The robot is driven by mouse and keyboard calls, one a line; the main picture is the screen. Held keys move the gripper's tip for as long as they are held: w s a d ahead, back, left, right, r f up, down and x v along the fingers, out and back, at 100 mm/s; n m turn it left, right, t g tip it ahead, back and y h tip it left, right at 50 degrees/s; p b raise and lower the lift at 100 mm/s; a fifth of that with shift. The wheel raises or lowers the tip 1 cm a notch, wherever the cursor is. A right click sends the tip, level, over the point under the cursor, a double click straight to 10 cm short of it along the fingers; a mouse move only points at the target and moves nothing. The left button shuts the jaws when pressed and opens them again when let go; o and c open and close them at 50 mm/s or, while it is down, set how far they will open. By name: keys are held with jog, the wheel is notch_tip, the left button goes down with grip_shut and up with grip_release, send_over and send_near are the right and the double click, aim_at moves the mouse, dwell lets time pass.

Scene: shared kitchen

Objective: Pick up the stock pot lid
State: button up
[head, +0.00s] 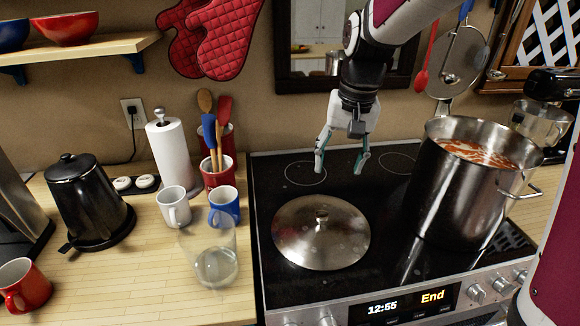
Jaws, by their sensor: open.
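The stock pot lid (318,240) is a round, shiny metal disc with a small knob (321,215) on top. It lies flat, knob up, on the black cooktop at the front left. My gripper (339,170) is open and empty. It points down and appears above and behind the lid in the picture, apart from it. The steel stock pot (445,195) stands uncovered on the right of the cooktop, with reddish food inside.
Left of the cooktop (385,215) stand a glass (216,262), a blue mug (225,207), a white mug (173,210), a utensil crock (217,177), a paper towel roll (172,155) and a black kettle (85,200). Oven mitts (228,40) hang on the wall.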

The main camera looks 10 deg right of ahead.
jog(key=w+a+f+m+g, duration=0.1)
jog(key=w+f, duration=0.5)
jog(key=f, duration=0.1)
jog(key=p, duration=0.2)
send_over(322, 214)
jog(key=shift+h, duration=0.3)
jog(key=f, duration=0.8)
jog(key=shift+a+f, duration=0.2)
jog(key=shift+a, duration=0.1)
jog(key=shift+s+d+f+p, duration=0.15)
jog(key=shift+f+p, duration=0.1)
jog(key=shift+f, duration=1.15)
jog(key=shift+w+d+f+p, duration=0.1)
jog(key=shift+d+f+p, duration=0.1)
jog(key=shift+f, duration=1.15)
jog(key=shift+c, duration=0.5)
grip_shut()
